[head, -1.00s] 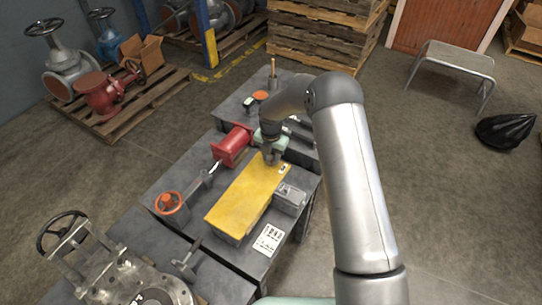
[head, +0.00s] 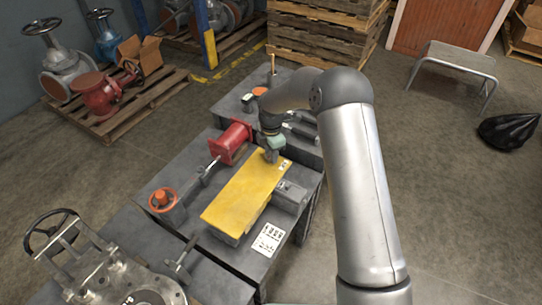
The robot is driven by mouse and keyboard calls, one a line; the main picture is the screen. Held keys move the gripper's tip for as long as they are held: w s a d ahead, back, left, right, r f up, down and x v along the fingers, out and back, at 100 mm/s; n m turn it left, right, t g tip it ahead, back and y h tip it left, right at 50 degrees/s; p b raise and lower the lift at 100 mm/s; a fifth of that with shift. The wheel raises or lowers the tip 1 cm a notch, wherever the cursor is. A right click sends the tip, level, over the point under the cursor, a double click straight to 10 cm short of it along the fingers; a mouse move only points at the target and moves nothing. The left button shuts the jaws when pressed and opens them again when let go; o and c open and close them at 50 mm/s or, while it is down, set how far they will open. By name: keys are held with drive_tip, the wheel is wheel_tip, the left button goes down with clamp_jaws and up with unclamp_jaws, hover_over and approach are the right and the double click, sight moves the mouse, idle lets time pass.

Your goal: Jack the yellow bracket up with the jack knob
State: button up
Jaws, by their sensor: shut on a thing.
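The yellow bracket (head: 238,198) is a long flat slab lying slantwise on the grey bench. A darker block shows under its near end. My gripper (head: 271,156) points down at the bracket's far end, shut on what appears to be the jack knob. The knob is hidden by the fingers and wrist, so its shape and height cannot be seen. Any gap under the bracket's far end is also hidden.
A red flanged cylinder (head: 231,142) and an orange-capped handwheel (head: 163,199) are left of the bracket. A grey box (head: 289,196) sits close on its right, with a white label sheet (head: 268,239) nearer. A metal handwheel valve (head: 52,232) stands at lower left.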

drive_tip(key=m+b, duration=0.3)
drive_tip(key=m, duration=0.3)
drive_tip(key=m+b, duration=0.2)
drive_tip(key=m, duration=0.4)
drive_tip(key=shift+s+m, duration=0.1)
drive_tip(key=shift+m, duration=0.3)
drive_tip(key=m+b, duration=0.1)
drive_tip(key=m, duration=0.5)
drive_tip(key=shift+a, duration=0.1)
drive_tip(key=m, duration=0.7)
drive_tip(key=shift+a+m, duration=0.1)
drive_tip(key=shift+m, duration=0.2)
drive_tip(key=m, duration=0.6)
drive_tip(key=shift+r, duration=0.1)
drive_tip(key=m+p, duration=0.2)
drive_tip(key=m, duration=0.5)
drive_tip(key=shift+m, duration=0.3)
drive_tip(key=m+p, duration=0.2)
drive_tip(key=m, duration=0.4)
drive_tip(key=m+p, duration=0.1)
drive_tip(key=m, duration=0.2)
drive_tip(key=shift+m, duration=0.4)
drive_tip(key=shift+m+p, duration=0.6)
drive_tip(key=shift+m, duration=0.8)
